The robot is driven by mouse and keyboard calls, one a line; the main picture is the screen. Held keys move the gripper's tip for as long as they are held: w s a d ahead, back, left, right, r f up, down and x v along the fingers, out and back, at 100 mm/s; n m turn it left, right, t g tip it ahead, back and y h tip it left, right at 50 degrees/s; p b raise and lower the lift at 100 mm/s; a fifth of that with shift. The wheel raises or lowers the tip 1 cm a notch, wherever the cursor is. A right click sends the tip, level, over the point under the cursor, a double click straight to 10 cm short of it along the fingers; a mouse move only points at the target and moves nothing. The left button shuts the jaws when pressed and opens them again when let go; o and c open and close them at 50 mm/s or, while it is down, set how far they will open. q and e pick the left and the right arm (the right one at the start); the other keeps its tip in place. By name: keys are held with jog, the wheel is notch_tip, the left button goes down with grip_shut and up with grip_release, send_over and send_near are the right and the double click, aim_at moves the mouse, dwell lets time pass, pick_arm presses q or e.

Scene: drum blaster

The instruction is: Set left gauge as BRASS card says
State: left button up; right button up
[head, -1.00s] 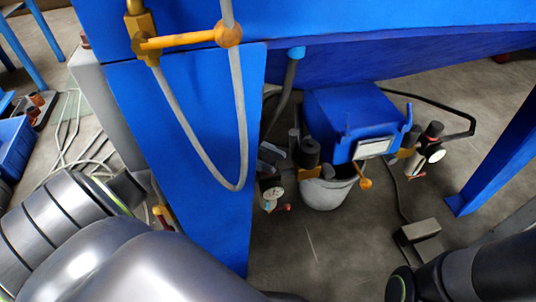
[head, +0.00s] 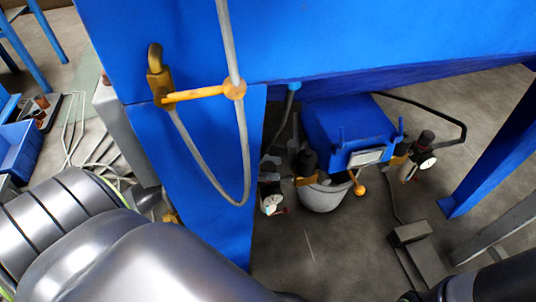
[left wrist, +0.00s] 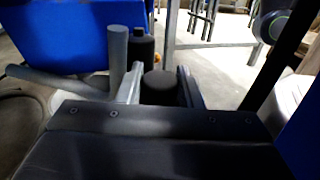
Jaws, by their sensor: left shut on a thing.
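The left gauge (head: 270,204) is a small white dial low beside the blue panel, its reading too small to tell. My left gripper (left wrist: 159,86) is shut on a round black knob (left wrist: 160,88), with one finger on each side of it in the left wrist view. In the head view the blue panel hides most of this gripper. A pale card (head: 367,156) is on the front of the blue box (head: 350,130); its writing is not legible, so I cannot tell if it is the BRASS card. My right gripper is out of view.
The blue panel (head: 215,225) stands between my left arm and the gauge. A second gauge (head: 427,162) is at right. A grey pedal (head: 410,233) lies on the floor.

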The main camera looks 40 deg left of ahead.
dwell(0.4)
pick_arm(q)
jog(key=o, duration=0.9)
jog(key=shift+o, duration=0.2)
